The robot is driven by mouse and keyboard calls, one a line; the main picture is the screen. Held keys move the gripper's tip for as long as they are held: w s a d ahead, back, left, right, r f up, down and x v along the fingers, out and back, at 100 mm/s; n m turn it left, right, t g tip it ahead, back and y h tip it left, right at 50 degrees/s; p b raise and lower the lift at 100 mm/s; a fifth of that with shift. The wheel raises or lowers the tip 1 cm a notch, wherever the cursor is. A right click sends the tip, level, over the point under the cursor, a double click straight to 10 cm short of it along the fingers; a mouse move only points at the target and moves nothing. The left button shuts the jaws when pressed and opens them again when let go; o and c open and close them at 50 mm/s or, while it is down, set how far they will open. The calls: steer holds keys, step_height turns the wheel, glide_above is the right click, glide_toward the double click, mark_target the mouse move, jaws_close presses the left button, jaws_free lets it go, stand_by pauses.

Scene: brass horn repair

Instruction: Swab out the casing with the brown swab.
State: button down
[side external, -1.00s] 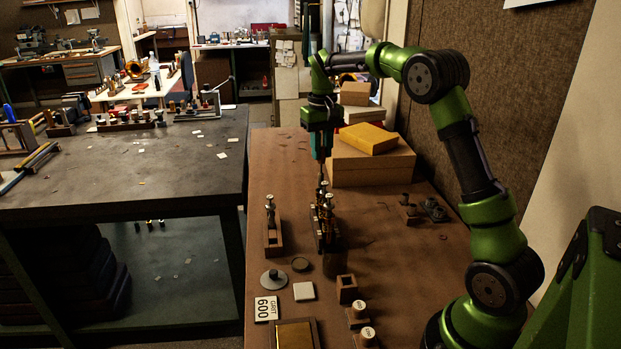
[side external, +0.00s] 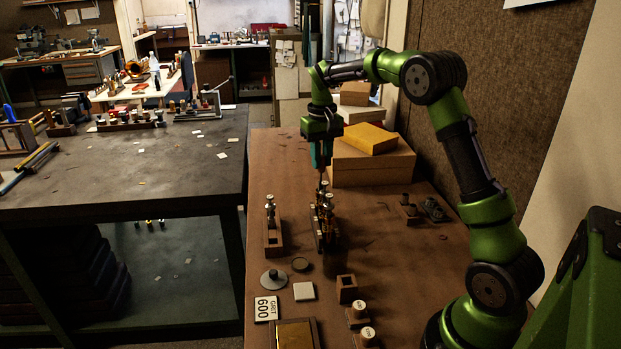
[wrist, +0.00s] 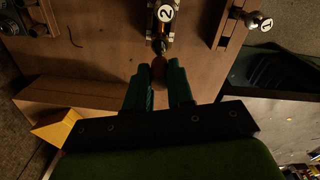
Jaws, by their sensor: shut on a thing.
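My gripper (side external: 321,164) points down over the far end of the brass valve block (side external: 326,228), its teal fingers shut. In the wrist view, my gripper (wrist: 160,78) holds the brown swab (wrist: 159,74) between the fingertips. The swab's brown upper part also shows just below the fingers in the side view (side external: 322,177). Its lower end is hidden, so I cannot tell how far it sits in the casing. A silver-topped valve stands in the block, marked "2" in the wrist view (wrist: 166,13).
Another valve (side external: 270,212) stands in a wooden holder (side external: 273,241) left of the block. Boxes (side external: 372,165) sit close behind and right of my gripper. Small stands (side external: 408,212) lie to the right. A round dish, white square and small wooden block (side external: 347,289) occupy the front.

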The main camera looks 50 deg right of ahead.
mark_target(321, 172)
steer(key=shift+f, duration=2.45)
steer(key=shift+r, duration=0.1)
stand_by(3.9)
steer(key=shift+r, duration=5.7)
